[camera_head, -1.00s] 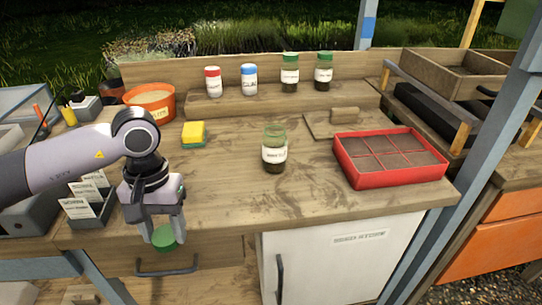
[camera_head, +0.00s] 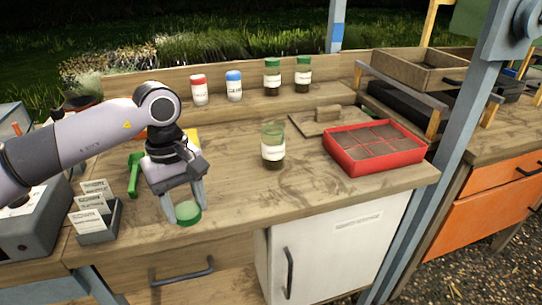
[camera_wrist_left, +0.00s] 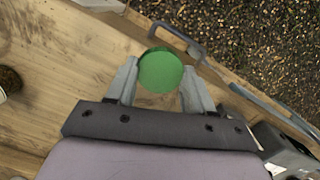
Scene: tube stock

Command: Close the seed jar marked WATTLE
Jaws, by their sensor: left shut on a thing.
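A glass jar (camera_head: 272,146) with a pale label and dark contents stands upright and uncovered in the middle of the bench; its label is too small to read. Part of a jar (camera_wrist_left: 9,80) shows at the left edge of the left wrist view. My left gripper (camera_head: 186,213) is shut on a round green lid (camera_head: 188,215), left of and nearer than the open jar, over the bench's front part. The green lid (camera_wrist_left: 160,71) lies between both fingers in the left wrist view. My right gripper is not in view.
Two green-lidded jars (camera_head: 272,78) (camera_head: 303,76), a red-lidded pot (camera_head: 199,90) and a blue-lidded pot (camera_head: 234,87) stand on the back shelf. A red seed tray (camera_head: 373,160) sits right of the jar. A card box (camera_head: 97,222) stands at left. Bench between lid and jar is clear.

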